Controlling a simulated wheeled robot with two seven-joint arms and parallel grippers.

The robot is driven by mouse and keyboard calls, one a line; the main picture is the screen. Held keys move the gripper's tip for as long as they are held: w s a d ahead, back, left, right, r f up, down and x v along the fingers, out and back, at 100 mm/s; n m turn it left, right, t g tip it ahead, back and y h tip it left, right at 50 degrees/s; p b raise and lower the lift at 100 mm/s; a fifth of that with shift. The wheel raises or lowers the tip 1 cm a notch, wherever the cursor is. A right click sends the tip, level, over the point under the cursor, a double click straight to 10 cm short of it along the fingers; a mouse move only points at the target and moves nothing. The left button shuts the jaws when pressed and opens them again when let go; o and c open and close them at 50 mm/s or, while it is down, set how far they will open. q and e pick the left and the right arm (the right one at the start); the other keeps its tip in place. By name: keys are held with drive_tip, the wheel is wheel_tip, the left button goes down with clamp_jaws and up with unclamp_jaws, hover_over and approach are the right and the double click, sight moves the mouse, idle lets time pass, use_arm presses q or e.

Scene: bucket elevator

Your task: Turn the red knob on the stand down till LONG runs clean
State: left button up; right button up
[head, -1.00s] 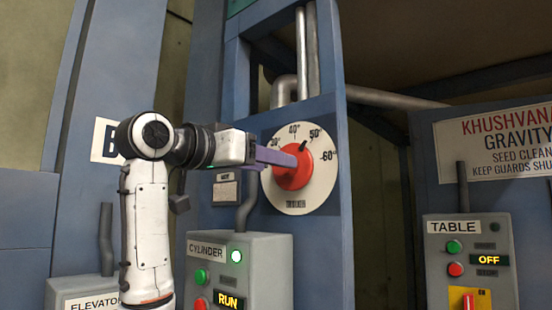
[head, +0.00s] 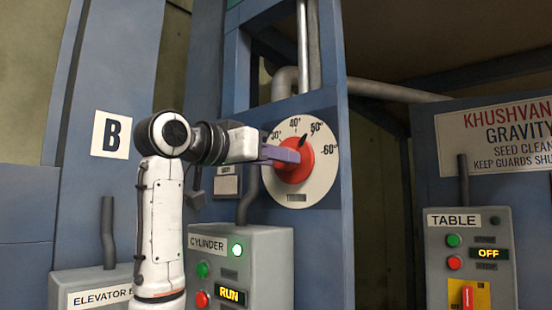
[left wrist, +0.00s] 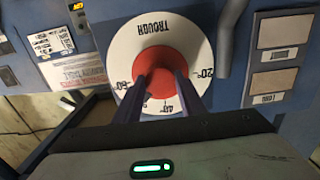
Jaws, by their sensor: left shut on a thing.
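The red knob (head: 303,171) sits at the middle of a white round dial (head: 320,185) on a blue post. Its black pointer stands between 40° and 50°, nearer 50°. My left gripper (head: 287,158) reaches in from the left, its purple fingers shut on the knob. In the left wrist view the fingers (left wrist: 163,88) lie on either side of the knob (left wrist: 160,62), and the dial appears upside down, marked TROUGH. Beside it are two small windows; the lower one, LONG (left wrist: 270,85), looks plain tan. My right gripper is not in view.
The grey CYLINDER box (head: 265,262) showing RUN stands below the dial, close to my arm. An ELEVATOR box (head: 90,285) is at lower left. The TABLE box (head: 468,255), showing OFF, is at right. A pipe (head: 248,200) rises just left of the dial.

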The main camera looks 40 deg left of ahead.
use_arm(q)
drive_tip(key=shift+r+n+b, duration=0.1)
drive_tip(key=shift+n+b, duration=0.2)
drive_tip(key=shift+n, duration=3.5)
drive_tip(key=o, duration=1)
drive_tip(key=shift+o, duration=0.2)
drive_tip(key=shift+s, duration=0.1)
